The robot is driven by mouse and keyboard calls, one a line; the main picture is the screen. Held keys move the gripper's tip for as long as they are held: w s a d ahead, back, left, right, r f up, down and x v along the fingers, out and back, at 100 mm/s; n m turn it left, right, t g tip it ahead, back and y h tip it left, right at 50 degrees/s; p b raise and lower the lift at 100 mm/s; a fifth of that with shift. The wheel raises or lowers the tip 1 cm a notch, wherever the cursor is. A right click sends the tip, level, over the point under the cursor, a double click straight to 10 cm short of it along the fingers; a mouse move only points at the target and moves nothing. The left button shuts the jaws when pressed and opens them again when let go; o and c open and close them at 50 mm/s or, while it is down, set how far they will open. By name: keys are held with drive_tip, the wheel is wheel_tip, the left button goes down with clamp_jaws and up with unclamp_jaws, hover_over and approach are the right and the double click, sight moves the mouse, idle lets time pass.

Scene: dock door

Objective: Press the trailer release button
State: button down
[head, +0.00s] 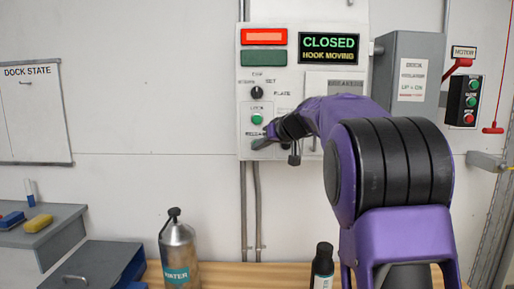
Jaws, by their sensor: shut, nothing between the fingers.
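A white control panel (248,87) is on the wall at the centre of the head view. It carries a green button (257,119) and a black selector knob (257,93). A small label (255,134) below the green button seems to read "RELEASE", but it is partly covered. My gripper (259,145) is shut and empty, in front of the panel just under that label. It hides whatever button is there. I cannot tell whether the fingertips touch the panel. The display (328,48) reads "CLOSED" and "HOOK MOVING". The red lamp (264,37) is lit; the green lamp (264,58) is dark.
A grey isolator box (411,80) and a motor button box (465,101) are to the right. A water bottle (179,250) and a dark bottle (322,266) stand low in front of the wall. A grey shelf (60,226) is at left.

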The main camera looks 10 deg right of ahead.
drive_tip(key=s+b, duration=0.2)
drive_tip(key=s+a+b, duration=0.1)
drive_tip(key=s, duration=0.1)
drive_tip(key=shift+s+b, duration=0.35)
drive_tip(key=shift+s, duration=0.05)
